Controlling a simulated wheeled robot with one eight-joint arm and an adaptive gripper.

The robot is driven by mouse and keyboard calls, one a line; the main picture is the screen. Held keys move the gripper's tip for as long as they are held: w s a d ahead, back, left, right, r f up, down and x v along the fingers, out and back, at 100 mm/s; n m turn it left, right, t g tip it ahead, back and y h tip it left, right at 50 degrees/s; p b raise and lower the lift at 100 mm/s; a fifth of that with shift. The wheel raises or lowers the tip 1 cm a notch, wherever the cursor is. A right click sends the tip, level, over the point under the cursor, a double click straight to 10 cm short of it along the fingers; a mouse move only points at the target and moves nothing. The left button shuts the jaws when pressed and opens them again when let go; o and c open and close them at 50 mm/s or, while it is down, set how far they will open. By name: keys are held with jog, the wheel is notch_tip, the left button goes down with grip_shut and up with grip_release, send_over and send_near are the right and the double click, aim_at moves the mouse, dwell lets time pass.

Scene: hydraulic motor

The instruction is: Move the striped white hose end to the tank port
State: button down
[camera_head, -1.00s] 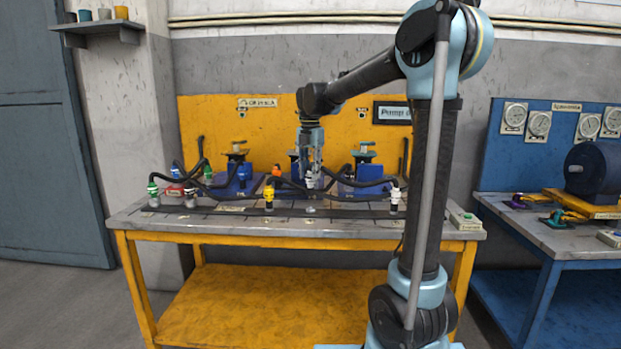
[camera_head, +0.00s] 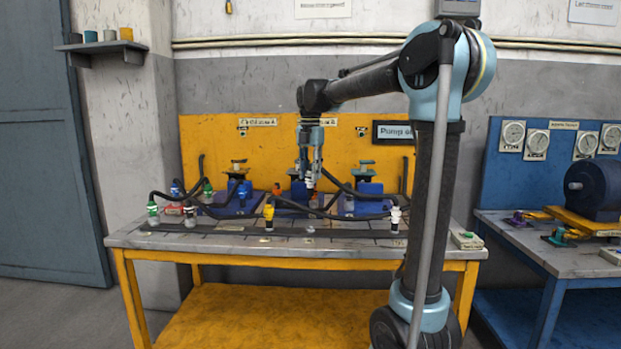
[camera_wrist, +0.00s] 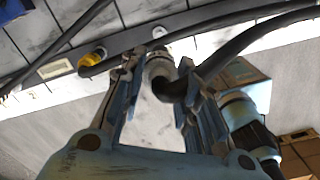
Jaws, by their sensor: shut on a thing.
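My gripper (camera_head: 310,172) hangs above the middle of the yellow-framed bench. Its fingers are closed around a whitish hose end (camera_head: 309,182) on a black hose. In the wrist view, the grey-white hose end (camera_wrist: 158,66) sits between my gripper's fingertips (camera_wrist: 157,82), and its hose bends off to the right. Stripes on it are too small to make out. A small pale round fitting (camera_head: 310,229) lies on the bench below the held end. Another white hose end (camera_head: 395,219) stands upright at the bench's right. Which fitting is the tank port cannot be told.
A yellow hose end (camera_head: 268,216) stands left of my gripper, and a green one (camera_head: 152,209) stands near red and white ones at the left. Blue pump blocks (camera_head: 240,200) and looping black hoses crowd the back. The bench's front strip (camera_head: 220,244) is clear.

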jog(key=shift+d, duration=0.1)
jog(key=w+d, duration=0.3)
jog(key=d, duration=0.6)
jog(key=w+d, duration=0.3)
jog(key=d, duration=0.6)
jog(key=w+d, duration=0.4)
jog(key=d, duration=0.6)
jog(key=shift+w, duration=0.1)
jog(key=w+d, duration=0.3)
jog(key=d, duration=0.5)
jog(key=w+d, duration=0.3)
jog(key=d, duration=0.6)
jog(key=shift+d, duration=0.2)
jog(key=shift+w+f, duration=0.1)
notch_tip(320, 180, down, 8)
dwell(0.7)
jog(key=shift+f, duration=0.2)
dwell(0.6)
